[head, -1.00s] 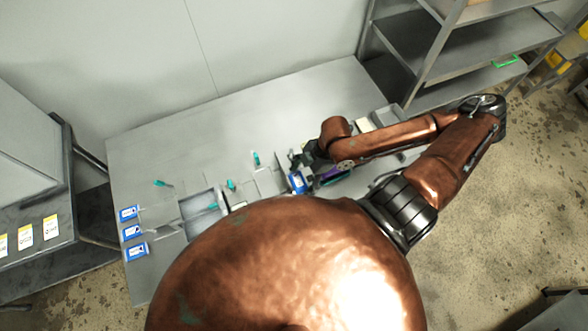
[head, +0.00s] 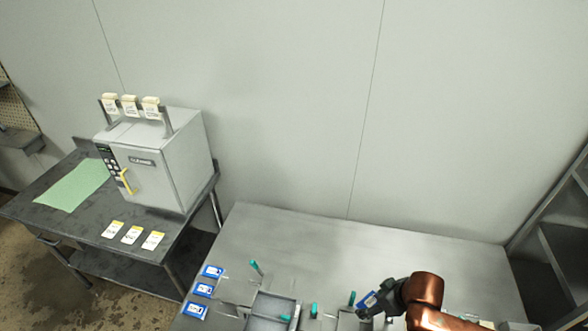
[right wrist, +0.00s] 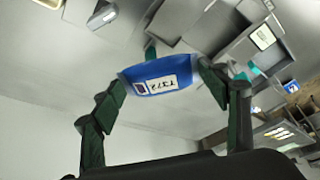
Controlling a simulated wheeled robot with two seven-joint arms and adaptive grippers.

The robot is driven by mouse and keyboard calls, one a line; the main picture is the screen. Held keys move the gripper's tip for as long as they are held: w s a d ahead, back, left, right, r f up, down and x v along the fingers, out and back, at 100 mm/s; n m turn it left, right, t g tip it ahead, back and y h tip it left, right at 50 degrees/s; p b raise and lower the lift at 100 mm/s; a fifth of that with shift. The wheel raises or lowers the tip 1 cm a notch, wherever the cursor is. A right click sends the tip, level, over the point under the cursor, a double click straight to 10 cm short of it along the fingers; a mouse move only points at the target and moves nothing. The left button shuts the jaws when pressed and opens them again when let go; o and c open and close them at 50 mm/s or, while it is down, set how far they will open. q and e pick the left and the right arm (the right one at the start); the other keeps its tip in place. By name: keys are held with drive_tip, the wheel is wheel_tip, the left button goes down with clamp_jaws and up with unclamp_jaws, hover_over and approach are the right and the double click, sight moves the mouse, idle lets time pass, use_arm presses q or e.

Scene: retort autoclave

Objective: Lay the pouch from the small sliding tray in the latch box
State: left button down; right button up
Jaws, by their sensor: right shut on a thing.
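My right gripper (head: 376,301) is shut on a blue pouch with a white label (head: 367,300), above the table near the bottom of the head view. In the right wrist view the pouch (right wrist: 160,76) spans the gap between the two dark green fingers, its label reading upside down. A grey open tray (head: 272,308) with teal handles near it stands on the table, left of my right gripper. I cannot tell for sure which container is the latch box or the small sliding tray. My left gripper is out of view.
Three blue-and-white cards (head: 203,290) lie at the table's left edge. A grey autoclave-like unit (head: 165,165) with a yellow handle stands on a dark side table, with a green mat (head: 75,186) beside it. The back of the grey table (head: 350,245) is clear. Shelving stands at right.

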drive_tip(key=w+a+r+m+h+b, duration=0.2)
drive_tip(key=w+a+r+m+b, duration=0.1)
drive_tip(key=w+r+m, duration=0.4)
drive_tip(key=shift+w+a+t+h+b, duration=0.3)
drive_tip(key=shift+w+a+t+h, duration=0.1)
drive_tip(key=shift+w, duration=0.35)
drive_tip(key=shift+s, duration=0.1)
